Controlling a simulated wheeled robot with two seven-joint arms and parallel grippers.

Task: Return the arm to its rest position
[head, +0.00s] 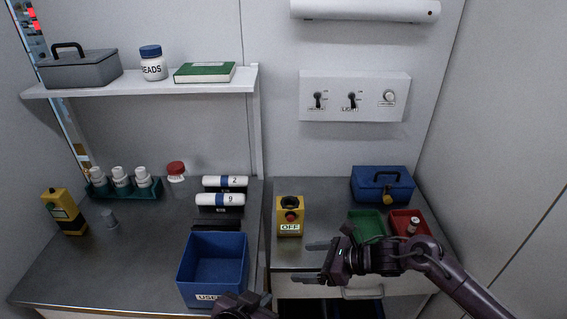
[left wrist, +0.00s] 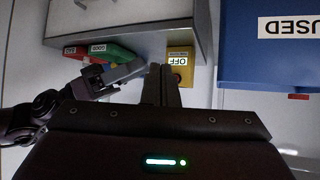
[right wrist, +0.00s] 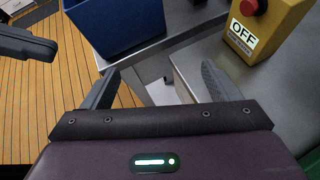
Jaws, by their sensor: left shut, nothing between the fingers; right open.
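My left gripper (head: 256,299) is at the bottom edge of the head view, in front of the blue USED bin. Its fingers are together and empty in the left wrist view (left wrist: 162,84). My right gripper (head: 312,262) is open and empty in front of the right-hand counter, below the yellow OFF box. Its two fingers are spread in the right wrist view (right wrist: 158,85). Most of the left arm is outside the head view.
The blue USED bin (head: 213,266) stands at the left counter's front. The yellow OFF box (head: 290,216) is on the right counter, with green (head: 367,224) and red trays (head: 408,222) and a blue toolbox (head: 382,186). A drawer below the right counter is partly covered by my right arm.

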